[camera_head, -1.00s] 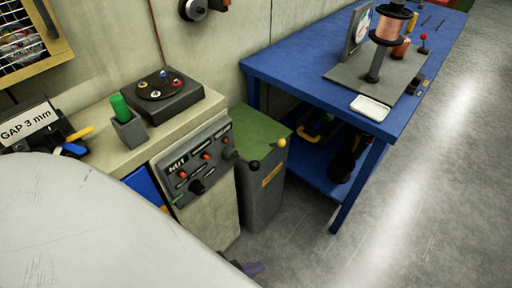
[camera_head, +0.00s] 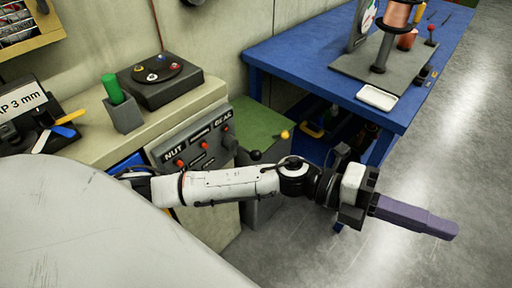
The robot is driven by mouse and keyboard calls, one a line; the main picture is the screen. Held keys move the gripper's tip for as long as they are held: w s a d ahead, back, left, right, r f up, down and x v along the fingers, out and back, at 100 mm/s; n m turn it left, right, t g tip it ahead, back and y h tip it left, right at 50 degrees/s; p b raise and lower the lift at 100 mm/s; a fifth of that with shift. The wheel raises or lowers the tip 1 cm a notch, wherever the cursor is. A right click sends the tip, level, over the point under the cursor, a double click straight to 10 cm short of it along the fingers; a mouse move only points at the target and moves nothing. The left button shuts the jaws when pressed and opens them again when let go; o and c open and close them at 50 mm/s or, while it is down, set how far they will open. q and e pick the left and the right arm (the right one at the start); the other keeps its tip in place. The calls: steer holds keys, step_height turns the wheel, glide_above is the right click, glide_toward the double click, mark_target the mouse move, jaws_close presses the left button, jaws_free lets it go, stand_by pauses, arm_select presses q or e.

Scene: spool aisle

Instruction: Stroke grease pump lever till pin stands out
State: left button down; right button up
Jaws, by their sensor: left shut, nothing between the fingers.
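My left gripper (camera_head: 447,229) has purple fingers, shut with nothing between them. It points right over the grey floor, in front of the blue table's leg. My left arm crosses the lower middle of the view and hides part of the control panel and of a grey, green-topped box (camera_head: 262,130). A black ball knob (camera_head: 256,155) and a yellow ball knob (camera_head: 285,134) show by that box. I cannot tell which knob belongs to the grease pump lever, and I cannot make out a pin. My right gripper is not in view.
A panel marked NUT and GEAR (camera_head: 190,146) is on the front of the pale counter (camera_head: 88,145). A blue table (camera_head: 290,62) with a spool stand (camera_head: 382,68) and a white tray (camera_head: 377,97) is at right. Open floor (camera_head: 460,150) lies right of the table.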

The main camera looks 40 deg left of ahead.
arm_select(q)
steer(key=w+a+f+m+g+y+b, duration=0.1)
steer(key=a+f+m+g+y+b, duration=0.3)
steer(key=a+f+m+y, duration=0.8)
steer(key=w+a+r+y, duration=0.2)
steer(key=a+y, duration=0.1)
steer(key=a, duration=0.5)
steer(key=w+a+r+t+y, duration=0.1)
steer(key=w+a+y, duration=0.1)
steer(key=a, duration=0.7)
steer(key=w+a+r+y, duration=0.2)
steer(key=a+y, duration=0.1)
steer(key=a, duration=0.5)
steer(key=shift+w+a+r+y+b, duration=0.3)
steer(key=shift+w+a+b, duration=0.05)
steer(key=shift+f, duration=0.1)
